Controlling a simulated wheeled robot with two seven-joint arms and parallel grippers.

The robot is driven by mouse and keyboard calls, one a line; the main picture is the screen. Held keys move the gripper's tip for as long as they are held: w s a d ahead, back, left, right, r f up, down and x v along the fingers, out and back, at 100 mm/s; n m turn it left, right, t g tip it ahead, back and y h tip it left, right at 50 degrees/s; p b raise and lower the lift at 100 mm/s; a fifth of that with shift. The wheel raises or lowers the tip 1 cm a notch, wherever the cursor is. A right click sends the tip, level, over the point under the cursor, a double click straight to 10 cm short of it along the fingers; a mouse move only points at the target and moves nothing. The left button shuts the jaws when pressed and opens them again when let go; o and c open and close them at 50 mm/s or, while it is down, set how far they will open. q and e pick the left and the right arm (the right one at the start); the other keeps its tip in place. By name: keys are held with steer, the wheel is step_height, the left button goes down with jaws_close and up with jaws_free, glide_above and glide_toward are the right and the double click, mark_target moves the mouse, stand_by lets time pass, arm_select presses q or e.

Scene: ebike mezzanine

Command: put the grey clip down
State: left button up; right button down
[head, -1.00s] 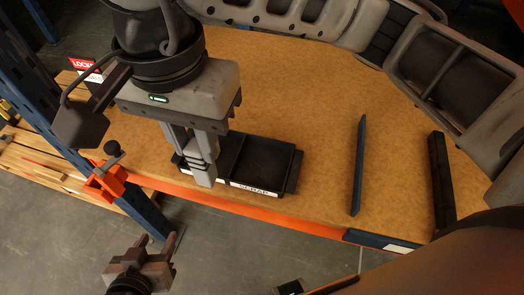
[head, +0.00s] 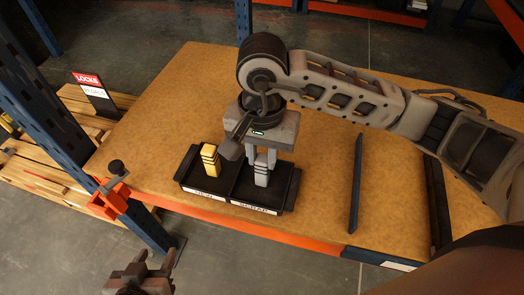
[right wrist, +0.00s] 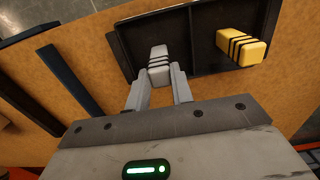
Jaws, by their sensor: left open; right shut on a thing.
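The grey clip (head: 262,177), banded with dark stripes, is upright in the jaws of my right gripper (head: 262,160). It is at the right compartment of the black two-part tray (head: 234,180), the side labelled SCRAP; I cannot tell whether it touches the floor. In the right wrist view the grey clip (right wrist: 159,57) shows between the two fingers (right wrist: 158,88). A yellow clip (head: 210,160) with dark bands stands in the left compartment, also seen in the right wrist view (right wrist: 242,47). My left gripper (head: 148,268) is open and empty, low at the left, off the table.
The tray lies near the front edge of the brown table (head: 330,120). A dark blue divider (head: 356,185) stands to its right. An orange clamp (head: 110,200) is at the left corner, beside a blue post (head: 60,105). The table behind the tray is largely clear.

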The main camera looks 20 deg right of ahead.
steer(key=shift+f, duration=0.25)
steer(key=shift+f+b, duration=0.25)
steer(key=shift+b, duration=0.1)
steer(key=c, duration=1.2)
jaws_free()
steer(key=shift+r, duration=0.1)
steer(key=shift+c, duration=0.2)
steer(key=shift+r, duration=0.1)
steer(key=shift+r+p, duration=0.25)
steer(key=shift+p, duration=0.25)
step_height(320, 180, up, 12)
steer(key=shift+f+b, duration=0.15)
steer(key=shift+b, duration=0.3)
